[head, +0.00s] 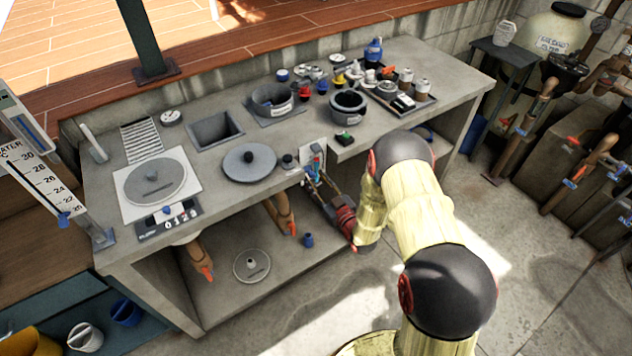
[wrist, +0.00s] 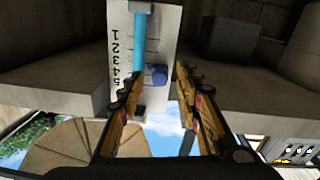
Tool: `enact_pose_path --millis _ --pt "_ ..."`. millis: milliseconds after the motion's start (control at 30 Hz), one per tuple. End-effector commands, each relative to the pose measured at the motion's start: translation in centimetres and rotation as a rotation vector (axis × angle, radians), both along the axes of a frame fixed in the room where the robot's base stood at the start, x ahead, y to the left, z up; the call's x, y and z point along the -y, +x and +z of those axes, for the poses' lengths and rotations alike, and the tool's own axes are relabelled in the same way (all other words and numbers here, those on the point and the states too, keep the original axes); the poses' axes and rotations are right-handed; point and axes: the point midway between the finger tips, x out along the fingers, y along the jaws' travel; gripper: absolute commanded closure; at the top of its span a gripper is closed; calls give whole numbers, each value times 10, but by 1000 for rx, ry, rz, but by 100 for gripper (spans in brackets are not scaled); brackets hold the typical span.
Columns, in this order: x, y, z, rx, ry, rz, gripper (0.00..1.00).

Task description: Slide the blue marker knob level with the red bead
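A white gauge panel (wrist: 166,22) with numbers 1 to 5 and a light blue tube (wrist: 139,45) is straight ahead in the wrist view. The blue marker knob (wrist: 157,74) sits beside the tube, near the 4 and 5 marks. My gripper (wrist: 157,82) is open, its two fingers on either side of the knob with gaps visible. In the head view, my gripper (head: 316,182) is at the gauge panel (head: 313,153) on the bench's front edge and partly covers it. I cannot make out the red bead clearly in either view.
The concrete bench (head: 215,190) lies around the gauge, with a grey round lid (head: 249,163) to its left and a small dark green-buttoned box (head: 344,138) to its right. A separate water scale (head: 45,175) stands at far left. Open shelf space lies below.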

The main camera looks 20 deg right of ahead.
Motion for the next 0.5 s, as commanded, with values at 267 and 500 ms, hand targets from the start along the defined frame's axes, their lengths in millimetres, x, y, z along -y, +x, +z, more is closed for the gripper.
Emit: enact_pose_path --millis 267,500 --pt "-1 4 1 0 0 -1 66" --pt "-1 4 1 0 0 -1 76"
